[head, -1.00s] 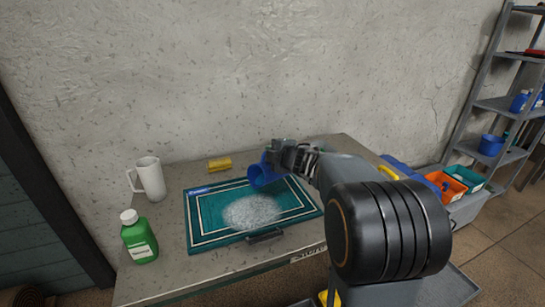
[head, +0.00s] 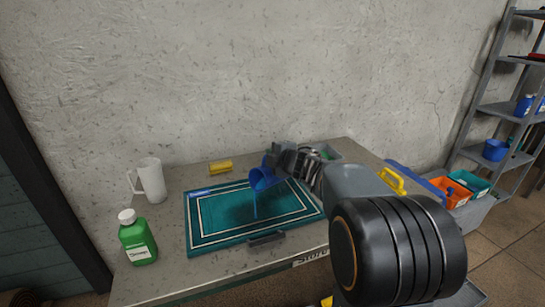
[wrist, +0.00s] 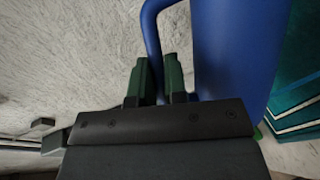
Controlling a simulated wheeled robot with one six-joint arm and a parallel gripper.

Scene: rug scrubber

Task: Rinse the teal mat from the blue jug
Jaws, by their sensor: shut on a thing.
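The teal mat (head: 225,227) with white border lines lies on the grey table. A darker wet-looking patch shows near its middle, and I see no foam on it. The blue jug (head: 262,178) is tilted over the mat, mouth down to the left, and a thin blue stream falls from it onto the mat. My gripper (head: 284,158) is shut on the jug. In the wrist view the green-padded fingers (wrist: 158,80) are at the jug's handle (wrist: 152,40), beside its blue body (wrist: 238,50). The jug's inside is hidden.
A white jug (head: 150,180) and a green bottle (head: 138,238) stand left of the mat. A yellow sponge-like block (head: 220,167) lies behind it. A dark clip or handle (head: 267,239) sits at the mat's front edge. Orange (head: 452,190) and teal bins stand right of the table.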

